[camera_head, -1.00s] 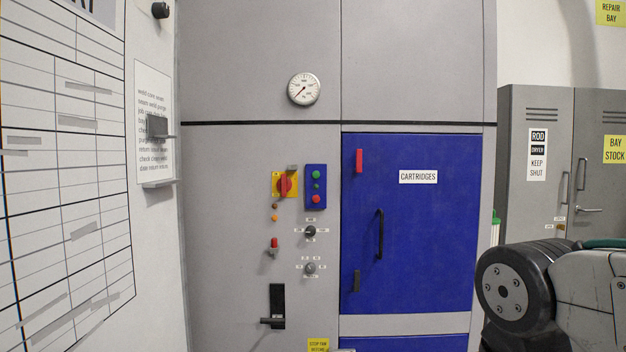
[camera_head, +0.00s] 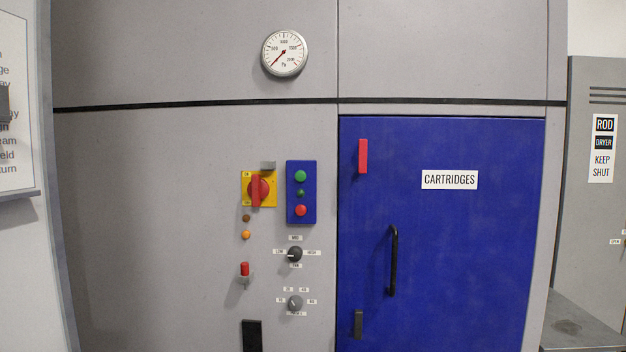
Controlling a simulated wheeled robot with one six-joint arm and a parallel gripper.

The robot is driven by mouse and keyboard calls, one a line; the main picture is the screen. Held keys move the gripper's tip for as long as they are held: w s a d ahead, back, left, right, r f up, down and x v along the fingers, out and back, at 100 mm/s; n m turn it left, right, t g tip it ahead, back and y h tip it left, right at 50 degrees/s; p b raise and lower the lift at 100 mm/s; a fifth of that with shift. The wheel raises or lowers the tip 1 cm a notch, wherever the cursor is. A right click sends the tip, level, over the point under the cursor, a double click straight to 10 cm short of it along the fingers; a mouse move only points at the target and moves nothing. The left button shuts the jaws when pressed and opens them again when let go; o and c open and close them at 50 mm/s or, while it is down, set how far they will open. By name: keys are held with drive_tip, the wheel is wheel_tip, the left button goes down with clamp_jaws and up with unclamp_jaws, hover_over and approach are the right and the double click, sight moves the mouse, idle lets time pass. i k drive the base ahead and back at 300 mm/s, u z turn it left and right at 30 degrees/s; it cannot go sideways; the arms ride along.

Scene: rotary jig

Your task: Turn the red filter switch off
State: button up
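The red filter switch (camera_head: 257,190) is a red rotary handle on a yellow square plate (camera_head: 246,201), on the grey cabinet front left of the blue door. Its red grip stands about upright. A small grey tab (camera_head: 268,165) sits just above the plate. Lettering on the plate is too small to read. My gripper is not in view, so its state does not show.
A blue box with green and red buttons (camera_head: 301,213) sits just right of the switch. Below are lamps (camera_head: 246,235), a red-topped lever (camera_head: 245,270) and two knobs (camera_head: 295,254). The blue door (camera_head: 430,250) has a black handle (camera_head: 393,260). A gauge (camera_head: 285,54) is above.

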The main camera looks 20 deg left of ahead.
sight(258, 189)
drive_tip(key=u, duration=0.2)
drive_tip(key=i, duration=1.1)
drive_tip(key=u, duration=0.65)
